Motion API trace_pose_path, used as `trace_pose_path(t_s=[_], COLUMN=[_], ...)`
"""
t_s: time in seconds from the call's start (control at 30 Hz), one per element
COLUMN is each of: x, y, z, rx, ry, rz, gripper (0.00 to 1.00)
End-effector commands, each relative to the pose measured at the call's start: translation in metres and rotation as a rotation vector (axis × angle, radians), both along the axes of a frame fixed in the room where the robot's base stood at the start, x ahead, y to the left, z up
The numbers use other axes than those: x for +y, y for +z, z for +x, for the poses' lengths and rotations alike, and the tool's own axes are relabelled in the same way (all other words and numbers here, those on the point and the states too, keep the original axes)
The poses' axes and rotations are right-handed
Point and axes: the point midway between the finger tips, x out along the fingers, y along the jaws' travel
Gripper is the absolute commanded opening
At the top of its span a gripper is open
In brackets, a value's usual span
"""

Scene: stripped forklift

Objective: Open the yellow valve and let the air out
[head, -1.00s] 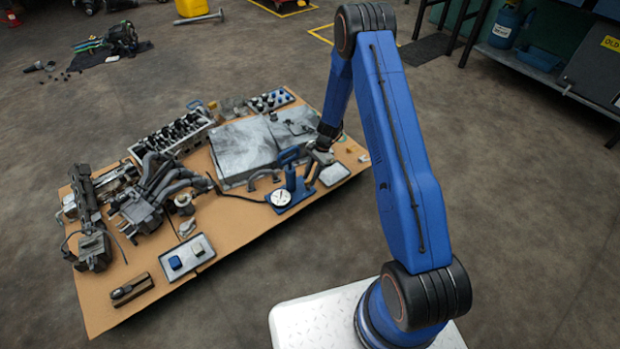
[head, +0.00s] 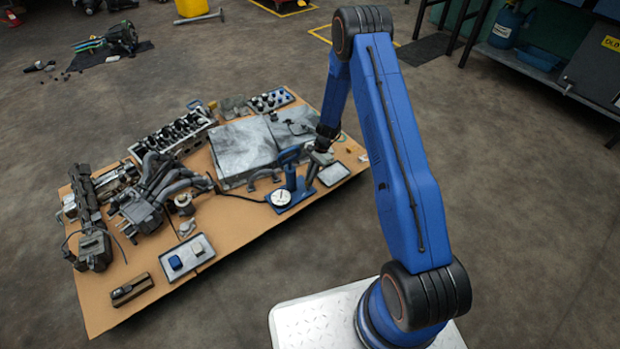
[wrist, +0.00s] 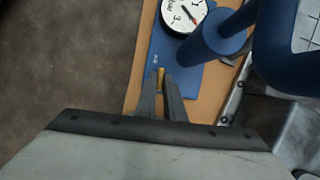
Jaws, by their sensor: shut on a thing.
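In the wrist view my gripper (wrist: 160,88) points down at the blue base of a hand pump (wrist: 168,48). A small yellow valve (wrist: 160,76) shows between its fingertips, and the fingers are closed on it. They hide most of the valve. The pump's white dial gauge (wrist: 185,13) and blue cylinder (wrist: 215,42) stand beside the fingers. In the head view the pump (head: 292,182) is at the board's near right edge, with its gauge (head: 281,198) at the left. My gripper (head: 312,178) reaches down at the pump's right side.
A brown board (head: 225,240) on the floor carries engine parts. A grey metal cover (head: 245,150) lies behind the pump. A small tray (head: 334,174) lies right of my gripper. A tray with two blocks (head: 188,258) is at the front left. The floor in front is clear.

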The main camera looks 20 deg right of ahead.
Motion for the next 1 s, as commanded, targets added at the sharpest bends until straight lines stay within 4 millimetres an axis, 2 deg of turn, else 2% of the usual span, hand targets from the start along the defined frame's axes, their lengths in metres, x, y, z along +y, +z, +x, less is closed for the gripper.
trace_pose_path(t_s=[0.7,1.0], x=[0.0045,0.0055], y=[0.0002,0.0005], z=[0.005,0.0056], rx=[0.0,-0.001], ry=[0.549,0.689], rz=[0.0,0.0], gripper=[0.0,0.0])
